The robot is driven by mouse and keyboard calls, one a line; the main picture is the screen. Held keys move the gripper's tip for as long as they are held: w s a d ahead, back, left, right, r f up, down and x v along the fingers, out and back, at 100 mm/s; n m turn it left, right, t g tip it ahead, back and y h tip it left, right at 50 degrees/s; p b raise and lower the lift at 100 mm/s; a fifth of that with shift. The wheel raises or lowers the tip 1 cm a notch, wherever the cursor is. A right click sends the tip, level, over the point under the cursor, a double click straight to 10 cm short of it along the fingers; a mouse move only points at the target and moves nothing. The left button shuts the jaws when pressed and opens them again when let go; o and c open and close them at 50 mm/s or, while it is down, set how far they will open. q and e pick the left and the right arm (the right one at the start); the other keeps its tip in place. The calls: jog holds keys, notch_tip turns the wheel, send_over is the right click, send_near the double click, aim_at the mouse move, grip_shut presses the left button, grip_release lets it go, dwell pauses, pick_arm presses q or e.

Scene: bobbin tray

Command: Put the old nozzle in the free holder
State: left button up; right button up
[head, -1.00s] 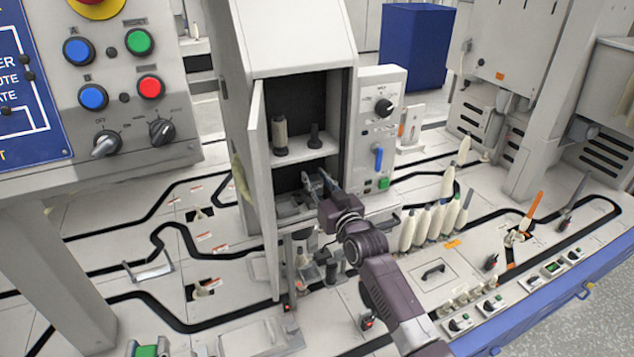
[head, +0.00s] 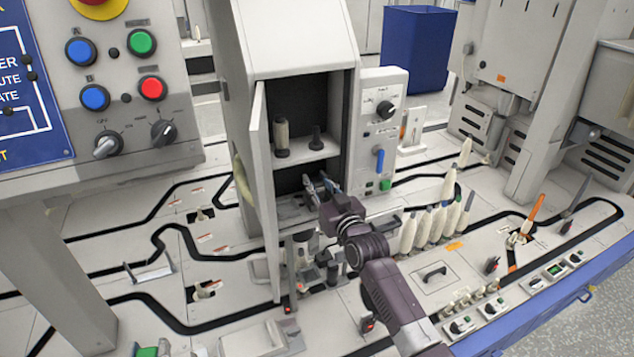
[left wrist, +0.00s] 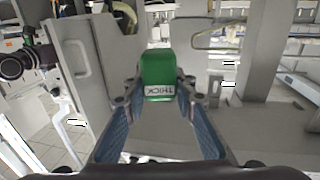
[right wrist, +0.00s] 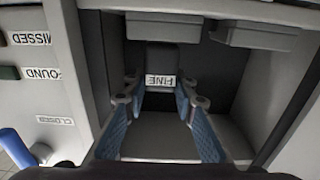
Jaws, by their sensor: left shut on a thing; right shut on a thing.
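My right gripper (head: 322,188) reaches into the lower compartment of the open cabinet (head: 292,60). In the right wrist view its fingers (right wrist: 161,98) are shut on a dark grey block marked FINE (right wrist: 160,58). In the left wrist view my left gripper (left wrist: 158,92) is shut on a green block marked THICK (left wrist: 158,72); the green block shows at the bottom edge of the head view (head: 147,352). Which block is the old nozzle, I cannot tell. Two grey box-like parts, left (right wrist: 165,28) and right (right wrist: 255,36), hang above the FINE block. Which holder is free is unclear.
The cabinet door (head: 262,200) stands open at the left. The shelf carries a pale cylinder (head: 281,137) and a dark peg (head: 316,138). A control panel (head: 380,130) adjoins the cabinet at the right. Several pale bobbins (head: 436,222) stand right of my right arm.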

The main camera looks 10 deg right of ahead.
pick_arm(q)
jog(key=shift+f+b, duration=0.4)
jog(key=shift+f, duration=0.05)
pick_arm(e)
jog(key=shift+f, duration=0.7)
jog(key=shift+f, duration=0.15)
jog(key=o, duration=1.2)
jog(key=shift+s, duration=0.1)
